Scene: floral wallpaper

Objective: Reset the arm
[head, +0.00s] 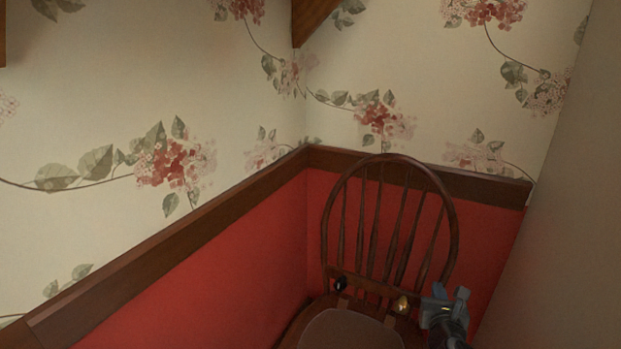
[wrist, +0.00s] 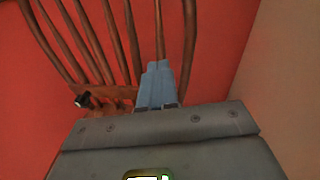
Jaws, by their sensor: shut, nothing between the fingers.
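My gripper (head: 449,300) shows at the bottom right of the head view, in front of the right side of a wooden chair. In the wrist view my gripper (wrist: 158,75) has its blue-grey fingers together, with nothing between them, pointing toward the chair's back slats. The rest of my arm is mostly out of the head view.
A dark wooden spindle-back chair (head: 453,222) stands in the corner. A small black object (head: 341,284) and a small gold object (head: 402,305) are at the base of its back. Red-panelled walls (head: 230,270) close in behind, and a plain grey-beige surface (head: 570,230) rises at right.

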